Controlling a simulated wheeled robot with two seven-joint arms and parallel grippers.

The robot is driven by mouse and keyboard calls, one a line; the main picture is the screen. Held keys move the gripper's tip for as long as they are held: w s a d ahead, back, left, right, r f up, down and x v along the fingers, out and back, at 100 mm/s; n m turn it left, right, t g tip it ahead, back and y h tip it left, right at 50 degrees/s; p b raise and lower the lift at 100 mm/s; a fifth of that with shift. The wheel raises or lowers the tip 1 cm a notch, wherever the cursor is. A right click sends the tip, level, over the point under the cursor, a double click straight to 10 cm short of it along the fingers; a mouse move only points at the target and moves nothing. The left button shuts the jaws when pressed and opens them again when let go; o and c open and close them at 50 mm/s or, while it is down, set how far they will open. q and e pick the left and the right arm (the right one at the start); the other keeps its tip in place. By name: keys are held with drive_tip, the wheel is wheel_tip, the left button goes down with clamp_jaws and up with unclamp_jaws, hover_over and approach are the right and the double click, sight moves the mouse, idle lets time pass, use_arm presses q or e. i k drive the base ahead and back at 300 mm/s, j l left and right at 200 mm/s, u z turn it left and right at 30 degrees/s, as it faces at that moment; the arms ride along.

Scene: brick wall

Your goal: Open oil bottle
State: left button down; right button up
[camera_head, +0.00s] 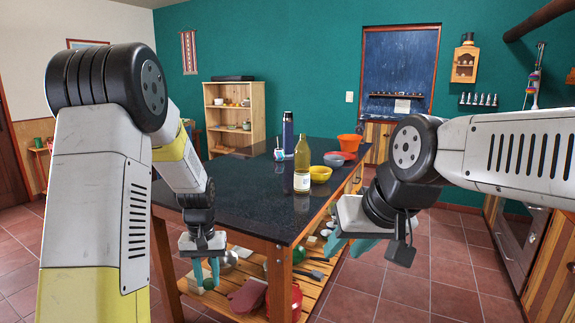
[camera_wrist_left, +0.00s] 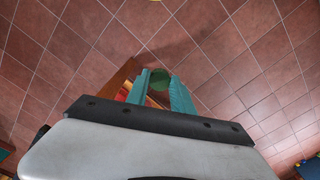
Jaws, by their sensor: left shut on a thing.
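The oil bottle (camera_head: 302,164), yellowish with a pale label, stands upright on the dark table top (camera_head: 235,190) near its right edge. Its narrow neck points up, and I see no distinct cap on it at this size. My left gripper (camera_head: 206,275) hangs fingers down in front of the table's near edge, below the top and apart from the bottle. It is shut on a small round green thing (camera_wrist_left: 159,80), seen between the teal fingers in the left wrist view; it may be a cap. My right gripper (camera_head: 367,249) is open and empty, right of the table.
The lower shelf (camera_head: 225,298) holds kitchenware. The near left table top is clear.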

sight(302, 152)
drive_tip(key=i+l+z, duration=0.1)
drive_tip(key=z, duration=1.45)
drive_tip(key=i+j, duration=0.15)
drive_tip(key=i, duration=0.35)
drive_tip(key=i+j+z, duration=0.1)
drive_tip(key=i, duration=0.4)
drive_tip(key=i+j, duration=0.25)
drive_tip(key=i, duration=0.25)
drive_tip(key=i+j, duration=0.1)
drive_tip(key=i, duration=1.75)
drive_tip(key=i+l+u, duration=0.15)
drive_tip(key=i+u, duration=0.35)
drive_tip(key=i+l+u, duration=0.25)
drive_tip(key=u, duration=0.2)
drive_tip(key=i+l, duration=0.05)
drive_tip(key=i, duration=0.05)
